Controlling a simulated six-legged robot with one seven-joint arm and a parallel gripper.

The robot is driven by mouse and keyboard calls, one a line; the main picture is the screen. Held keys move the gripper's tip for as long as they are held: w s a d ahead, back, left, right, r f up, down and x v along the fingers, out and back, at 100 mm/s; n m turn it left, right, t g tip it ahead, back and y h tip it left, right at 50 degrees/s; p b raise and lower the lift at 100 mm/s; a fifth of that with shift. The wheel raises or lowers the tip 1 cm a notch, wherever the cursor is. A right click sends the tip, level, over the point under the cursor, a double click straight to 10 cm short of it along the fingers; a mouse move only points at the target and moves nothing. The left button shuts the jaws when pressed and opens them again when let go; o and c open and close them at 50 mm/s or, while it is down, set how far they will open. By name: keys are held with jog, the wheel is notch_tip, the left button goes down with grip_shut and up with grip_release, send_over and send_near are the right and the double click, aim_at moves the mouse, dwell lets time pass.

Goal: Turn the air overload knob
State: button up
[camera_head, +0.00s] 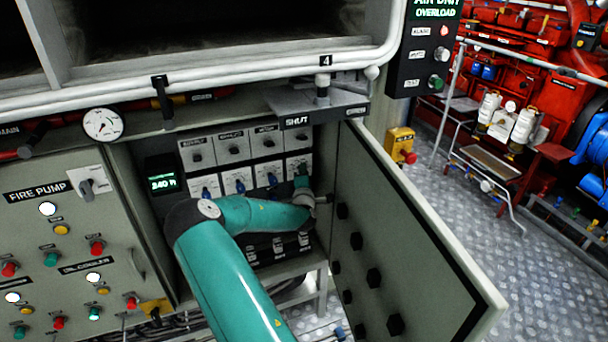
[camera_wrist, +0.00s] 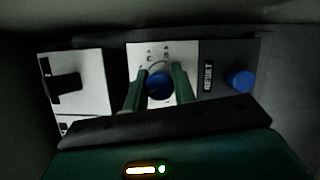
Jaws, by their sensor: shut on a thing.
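My gripper (camera_wrist: 158,90) is in the wrist view with its two green fingers on either side of a blue knob (camera_wrist: 159,86), shut on it. The knob sits on a white plate (camera_wrist: 187,58) with small dial marks; I cannot read a name there. In the head view my arm reaches into the open cabinet, and my gripper's end (camera_head: 303,190) is at the right end of a row of white plates with blue knobs (camera_head: 240,186). The fingertips and the held knob are hidden there. A lit panel marked "OVERLOAD" (camera_head: 436,12) is at the upper right.
The open cabinet door (camera_head: 400,230) stands close to the right of my arm. A shelf labelled "SHUT" (camera_head: 297,121) overhangs above. In the wrist view, a blue button (camera_wrist: 240,80) beside "RESET" and a black switch (camera_wrist: 65,84) flank the knob. The fire pump panel (camera_head: 70,240) is left.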

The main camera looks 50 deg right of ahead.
jog(key=m+g+y, duration=0.1)
jog(key=m, duration=0.3)
jog(key=shift+m+y, duration=1)
jog(key=shift+m, duration=0.7)
jog(key=o, duration=1)
jog(key=v, duration=1.3)
jog(key=shift+s+a+r, duration=0.15)
jog(key=shift+a+r, duration=0.1)
jog(key=shift+r, duration=0.05)
jog(key=shift+a, duration=0.1)
